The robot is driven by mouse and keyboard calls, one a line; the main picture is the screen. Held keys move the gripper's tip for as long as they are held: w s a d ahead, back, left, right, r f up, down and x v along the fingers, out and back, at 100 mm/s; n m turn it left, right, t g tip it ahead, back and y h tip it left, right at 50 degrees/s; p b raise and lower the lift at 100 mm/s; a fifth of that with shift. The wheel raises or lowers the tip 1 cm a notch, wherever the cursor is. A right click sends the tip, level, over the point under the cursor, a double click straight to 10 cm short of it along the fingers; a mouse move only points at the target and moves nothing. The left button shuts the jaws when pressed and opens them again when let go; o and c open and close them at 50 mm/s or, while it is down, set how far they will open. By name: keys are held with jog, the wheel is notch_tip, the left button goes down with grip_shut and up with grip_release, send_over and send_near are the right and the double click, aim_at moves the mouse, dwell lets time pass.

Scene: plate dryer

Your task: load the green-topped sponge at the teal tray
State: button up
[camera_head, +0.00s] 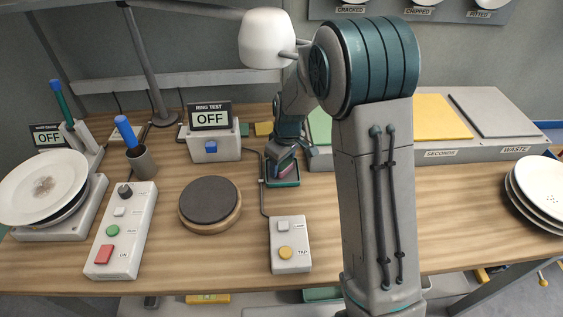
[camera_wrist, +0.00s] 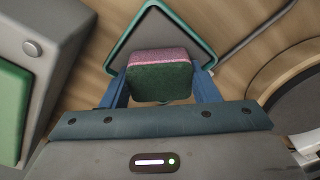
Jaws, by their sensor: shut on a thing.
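The sponge (camera_wrist: 160,82) has a dark green face toward the wrist camera and a pink layer beyond it. My gripper (camera_wrist: 159,88) is shut on it, one blue finger on each side. The teal tray (camera_wrist: 203,37) lies behind the sponge in the wrist view, with its rim showing around the far end. In the head view my gripper (camera_head: 284,164) points down over the small teal tray (camera_head: 293,184), and a pink part of the sponge (camera_head: 287,167) shows between the fingers. I cannot tell whether the sponge touches the tray floor.
A round dark-topped pad (camera_head: 209,198) stands left of the tray. The ring test box (camera_head: 213,146) is behind left, and a lamp/tap button box (camera_head: 290,245) is in front. Small green and yellow blocks (camera_head: 264,128) lie behind. A grey sorting stand (camera_head: 480,137) is at right.

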jog(key=shift+r+p, duration=1.75)
jog(key=shift+r, duration=1.6)
jog(key=shift+f, duration=0.1)
